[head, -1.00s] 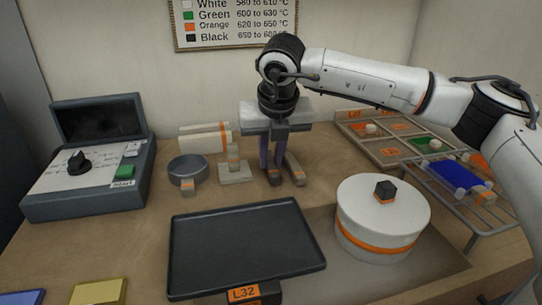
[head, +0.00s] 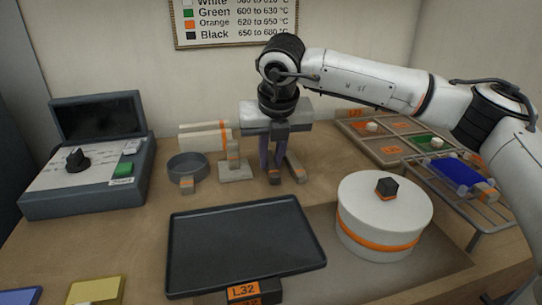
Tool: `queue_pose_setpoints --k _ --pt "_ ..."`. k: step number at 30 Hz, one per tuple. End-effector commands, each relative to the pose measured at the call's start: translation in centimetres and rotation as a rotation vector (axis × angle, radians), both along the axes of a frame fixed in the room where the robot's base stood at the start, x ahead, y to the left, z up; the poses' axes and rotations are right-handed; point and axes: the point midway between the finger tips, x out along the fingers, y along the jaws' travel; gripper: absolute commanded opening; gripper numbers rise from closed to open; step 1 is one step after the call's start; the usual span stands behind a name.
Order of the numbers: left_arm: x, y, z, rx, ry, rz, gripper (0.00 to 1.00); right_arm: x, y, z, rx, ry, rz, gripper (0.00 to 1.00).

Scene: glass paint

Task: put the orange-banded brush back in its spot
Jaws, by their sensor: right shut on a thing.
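A pale piece with an orange band near its right end, which looks like the orange-banded brush (head: 205,141), lies level above the back of the table. My right gripper (head: 274,166) points down just to the right of it, low over the wood. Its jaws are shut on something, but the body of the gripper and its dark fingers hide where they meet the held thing. A pale stand (head: 235,174) with a flat foot is below the banded end, left of the fingers. Small grey blocks with orange marks show by the fingertips. My left gripper is out of view.
A grey round dish (head: 188,165) stands left of the stand. A dark tray (head: 245,245) lies in front, with a white lidded drum (head: 384,218) on its right. A control box (head: 95,175) is at left. A wire rack (head: 480,212) with blue glass stands at right.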

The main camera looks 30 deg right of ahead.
Motion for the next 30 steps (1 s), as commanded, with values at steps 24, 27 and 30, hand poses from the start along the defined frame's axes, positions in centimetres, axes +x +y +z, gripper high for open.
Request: queue_pose_setpoints --k 24,27,30 --pt "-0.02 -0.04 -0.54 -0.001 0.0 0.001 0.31 0.02 0.02 -0.4 0.0 0.0 0.0 0.38" --pt "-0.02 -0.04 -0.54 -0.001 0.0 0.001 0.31 0.0 0.01 -0.45 0.0 0.0 0.0 0.38" --pt "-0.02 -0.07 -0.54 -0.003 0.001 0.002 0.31 0.0 0.01 -0.45 0.0 0.0 0.0 0.38"
